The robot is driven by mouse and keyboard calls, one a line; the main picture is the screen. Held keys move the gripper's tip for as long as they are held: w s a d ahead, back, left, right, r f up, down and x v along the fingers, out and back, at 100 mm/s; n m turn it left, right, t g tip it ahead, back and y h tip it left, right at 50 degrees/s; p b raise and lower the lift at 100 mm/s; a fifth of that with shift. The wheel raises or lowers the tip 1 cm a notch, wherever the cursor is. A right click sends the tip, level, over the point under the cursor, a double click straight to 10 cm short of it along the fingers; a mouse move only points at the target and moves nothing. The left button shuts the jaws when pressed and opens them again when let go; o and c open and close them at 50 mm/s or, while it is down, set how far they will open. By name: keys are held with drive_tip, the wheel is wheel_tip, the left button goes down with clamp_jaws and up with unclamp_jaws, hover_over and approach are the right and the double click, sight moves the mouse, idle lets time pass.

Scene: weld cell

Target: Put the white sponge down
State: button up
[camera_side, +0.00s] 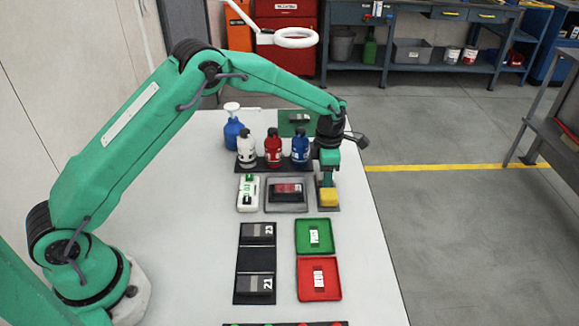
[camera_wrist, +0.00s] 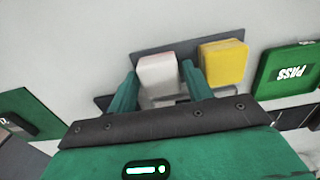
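The white sponge (camera_wrist: 158,74) is between the two green fingers of my gripper (camera_wrist: 160,80) in the wrist view, with a finger close against each side. My gripper appears shut on it. Whether the sponge touches the dark mat (camera_wrist: 188,50) below cannot be told. A yellow sponge (camera_wrist: 223,63) stands on the mat just right of my right finger. In the side view, my gripper (camera_side: 329,174) points down at the mat, behind the yellow sponge (camera_side: 328,198). The white sponge is hidden there.
Several bottles (camera_side: 272,147) stand left of my gripper. A grey tray (camera_side: 270,206) with a dark red block is close on the left. The green tray (camera_side: 300,246) and red tray (camera_side: 303,293) lie nearer the camera. Bare table is on the far left.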

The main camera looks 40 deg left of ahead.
drive_tip(key=shift+o, duration=0.7)
drive_tip(key=shift+r, duration=0.1)
wheel_tip(320, 180, up, 12)
idle(0.3)
drive_tip(key=shift+r, duration=0.15)
idle(0.4)
